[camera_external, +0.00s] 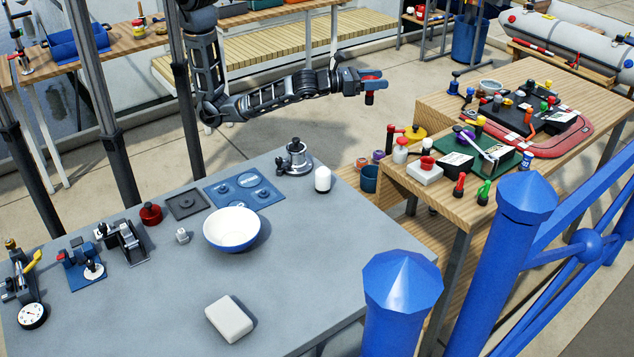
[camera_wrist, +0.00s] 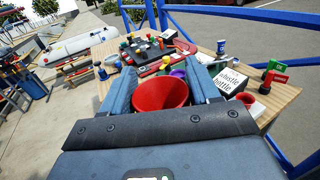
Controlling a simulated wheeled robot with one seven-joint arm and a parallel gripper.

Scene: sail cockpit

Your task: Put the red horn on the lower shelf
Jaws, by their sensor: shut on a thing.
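The red horn (camera_wrist: 160,93) is between the two blue-grey fingers of my gripper (camera_wrist: 158,78) in the wrist view, its wide round mouth toward the camera. My gripper (camera_external: 371,83) is shut on it. In the external view the horn (camera_external: 370,98) shows as a small red piece hanging below the fingers, in the air beyond the grey table. The lower shelf (camera_external: 408,226) is a wooden board low at the wooden bench, left of and below its top, partly hidden by the grey table. It is below my gripper.
The wooden bench top (camera_external: 590,88) carries a green board (camera_external: 470,165), a white box (camera_external: 425,174) and several small coloured items. A blue cup (camera_external: 369,179) stands low beside the bench. The grey table (camera_external: 130,300) holds a bowl (camera_external: 232,229). Blue railings (camera_external: 525,220) stand at right.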

